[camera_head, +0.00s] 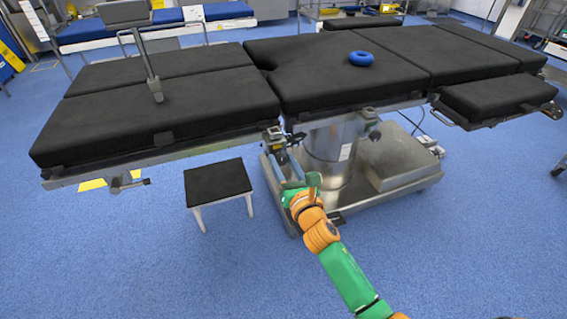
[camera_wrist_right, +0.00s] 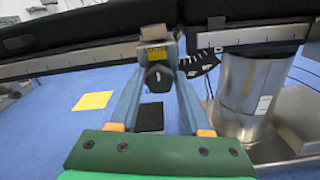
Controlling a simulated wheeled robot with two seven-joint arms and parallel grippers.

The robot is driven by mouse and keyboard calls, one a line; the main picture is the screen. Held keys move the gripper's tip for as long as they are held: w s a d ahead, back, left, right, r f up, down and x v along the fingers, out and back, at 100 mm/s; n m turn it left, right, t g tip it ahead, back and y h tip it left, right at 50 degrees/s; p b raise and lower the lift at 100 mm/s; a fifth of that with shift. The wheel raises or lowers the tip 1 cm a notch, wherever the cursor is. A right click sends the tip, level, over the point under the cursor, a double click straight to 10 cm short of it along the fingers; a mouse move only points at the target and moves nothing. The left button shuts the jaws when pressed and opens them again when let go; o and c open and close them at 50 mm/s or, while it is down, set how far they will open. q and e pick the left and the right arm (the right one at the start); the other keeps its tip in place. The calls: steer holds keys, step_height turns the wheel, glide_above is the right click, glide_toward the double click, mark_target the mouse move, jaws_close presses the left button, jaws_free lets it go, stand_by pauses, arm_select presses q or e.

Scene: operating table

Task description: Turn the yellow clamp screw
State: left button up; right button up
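A clamp with a yellow face (camera_wrist_right: 155,55) sits on the side rail of the operating table and has a dark screw knob (camera_wrist_right: 158,77) below the yellow part. In the head view the clamp (camera_head: 273,134) is small, at the rail near the table's middle. My right gripper (camera_head: 284,160) reaches up toward it from below. In the right wrist view the fingers (camera_wrist_right: 159,72) are apart, one on each side of the knob. I see narrow gaps beside the knob; contact is not clear. My left gripper is not in view.
The black-padded operating table (camera_head: 340,62) spans the view, with a blue ring (camera_head: 361,58) on top. Its metal column (camera_head: 328,150) and base (camera_head: 405,160) stand right of the gripper. A black-topped stool (camera_head: 217,180) stands to the left. The front floor is clear.

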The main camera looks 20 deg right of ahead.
jaws_close()
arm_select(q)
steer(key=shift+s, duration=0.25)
